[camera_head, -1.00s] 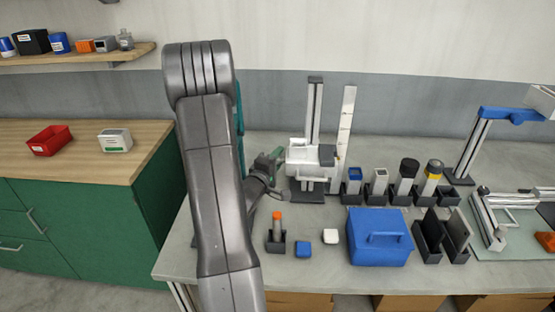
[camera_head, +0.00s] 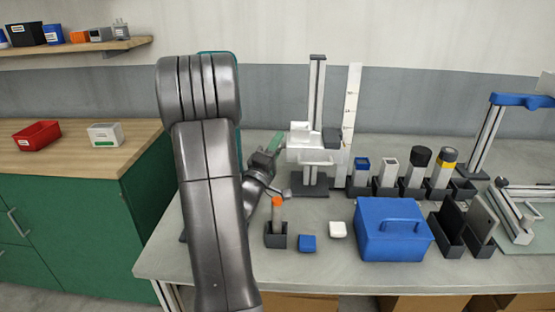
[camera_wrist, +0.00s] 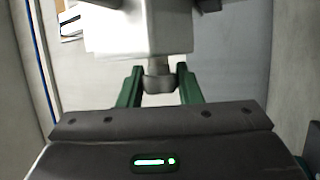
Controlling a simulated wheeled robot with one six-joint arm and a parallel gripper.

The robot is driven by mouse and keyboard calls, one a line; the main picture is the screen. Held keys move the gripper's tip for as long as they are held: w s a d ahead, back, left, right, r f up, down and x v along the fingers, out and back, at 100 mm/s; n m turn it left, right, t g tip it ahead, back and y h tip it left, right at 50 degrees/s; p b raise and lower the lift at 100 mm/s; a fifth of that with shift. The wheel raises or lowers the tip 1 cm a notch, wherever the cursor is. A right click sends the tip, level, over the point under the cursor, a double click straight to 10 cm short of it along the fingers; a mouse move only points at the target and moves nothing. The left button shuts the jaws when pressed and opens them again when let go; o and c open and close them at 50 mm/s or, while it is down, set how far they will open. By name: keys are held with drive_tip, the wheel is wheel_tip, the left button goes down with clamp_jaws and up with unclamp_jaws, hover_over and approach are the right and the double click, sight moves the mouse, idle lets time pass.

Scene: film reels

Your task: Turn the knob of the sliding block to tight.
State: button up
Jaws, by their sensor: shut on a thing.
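The sliding block (camera_head: 302,155) is white and sits on an upright metal post (camera_head: 317,92) with a dark base (camera_head: 309,188). A gap shows between the block and the base. My gripper (camera_head: 272,150) is at the block's left side. In the wrist view its green fingers (camera_wrist: 159,88) are shut on the grey knob (camera_wrist: 158,81), which sticks out from the white block (camera_wrist: 140,30) on a short stem. Any tight marking on the knob cannot be seen.
A white scale strip (camera_head: 351,110) stands right of the post. In front are an orange-topped tool in a holder (camera_head: 276,238), a blue block (camera_head: 307,243), a small white block (camera_head: 338,229) and a blue case (camera_head: 385,246). Several holders stand to the right.

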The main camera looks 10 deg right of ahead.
drive_tip(key=shift+f+m+h+b, duration=0.1)
drive_tip(key=shift+m+h+b, duration=0.35)
drive_tip(key=shift+b, duration=0.75)
drive_tip(key=o, duration=1)
drive_tip(key=shift+c, duration=0.2)
